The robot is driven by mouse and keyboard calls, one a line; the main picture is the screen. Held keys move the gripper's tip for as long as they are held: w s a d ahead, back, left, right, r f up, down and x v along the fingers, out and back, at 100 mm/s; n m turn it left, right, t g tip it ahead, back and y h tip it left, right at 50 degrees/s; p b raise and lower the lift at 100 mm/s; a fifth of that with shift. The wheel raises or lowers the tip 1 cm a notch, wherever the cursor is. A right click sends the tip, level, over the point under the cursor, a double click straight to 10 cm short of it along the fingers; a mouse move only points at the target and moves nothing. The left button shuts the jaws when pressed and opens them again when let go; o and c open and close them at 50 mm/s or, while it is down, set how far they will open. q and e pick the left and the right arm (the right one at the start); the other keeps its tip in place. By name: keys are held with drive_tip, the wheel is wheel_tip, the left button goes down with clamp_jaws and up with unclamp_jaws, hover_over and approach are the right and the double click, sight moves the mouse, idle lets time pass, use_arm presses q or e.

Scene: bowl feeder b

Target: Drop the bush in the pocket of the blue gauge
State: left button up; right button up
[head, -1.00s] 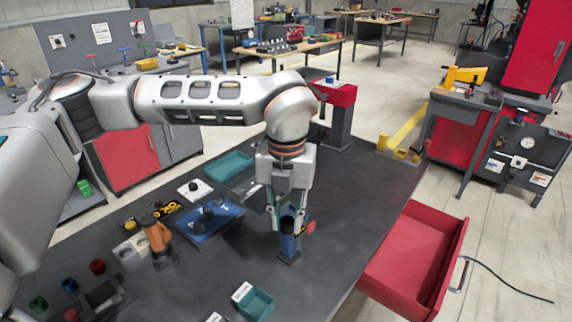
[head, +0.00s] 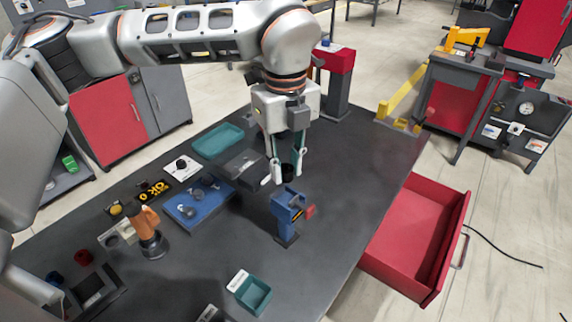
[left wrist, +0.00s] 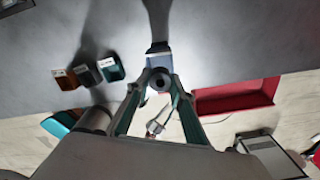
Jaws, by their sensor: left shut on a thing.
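My left gripper (head: 285,180) points down and is shut on a small dark round bush (head: 287,173). In the left wrist view the bush (left wrist: 160,79) sits between the fingertips, with a dark hole facing the camera. The blue gauge (head: 285,212) stands upright on the dark bench, with a red part on its right side. The bush appears just above and behind the gauge's top in the head view, apart from it. In the left wrist view part of the gauge (left wrist: 157,59) shows beyond the bush. The inside of its pocket is not clear. My right gripper is not in view.
A blue plate with dark knobs (head: 183,211) and a teal tray (head: 218,140) lie left of the gripper. An orange-topped tool (head: 148,232) stands further left. A small teal bin (head: 254,296) sits in front. An open red drawer (head: 410,245) is at right.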

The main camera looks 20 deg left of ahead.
use_arm(q)
drive_tip(key=shift+f+b, duration=1.9)
drive_tip(key=shift+f, duration=0.55)
drive_tip(key=o, duration=1.2)
drive_tip(key=shift+r, duration=0.1)
wheel_tip(320, 180, up, 12)
